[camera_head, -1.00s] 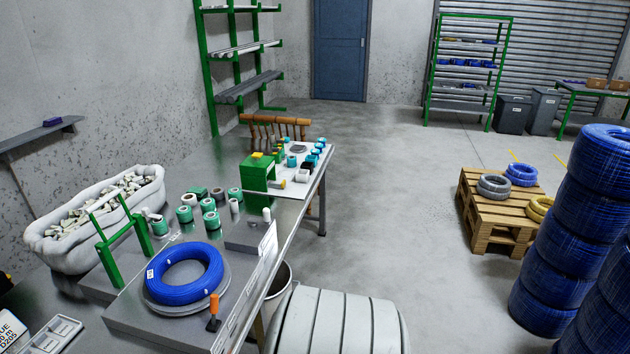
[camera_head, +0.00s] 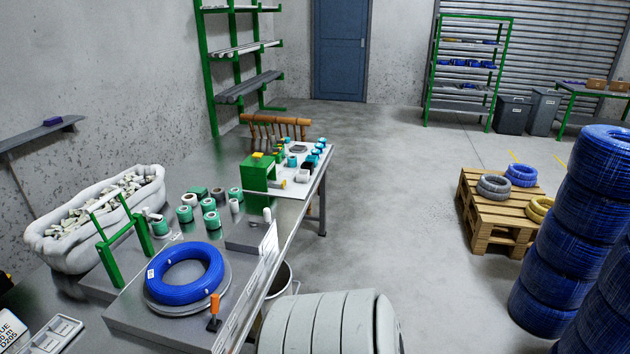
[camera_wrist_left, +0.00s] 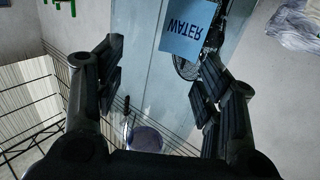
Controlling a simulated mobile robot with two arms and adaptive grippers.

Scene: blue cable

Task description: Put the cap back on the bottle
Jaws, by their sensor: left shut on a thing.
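My left gripper (camera_wrist_left: 158,75) shows in the left wrist view, its two black fingers well apart on either side of a pale blue, see-through shape. This seems to be the bottle (camera_wrist_left: 140,60), with a blue label reading WATER (camera_wrist_left: 188,30) upside down beside the right finger. The fingers are shut on it, though its outline is hard to make out. I cannot make out the cap in either view. Neither gripper is in the head view.
The steel workbench holds a blue cable coil (camera_head: 185,275) on a turntable, an orange-handled tool (camera_head: 214,312), several green-and-white spools (camera_head: 210,212) and a green box (camera_head: 257,173). A pallet (camera_head: 500,221) and blue coil stacks (camera_head: 590,210) stand right.

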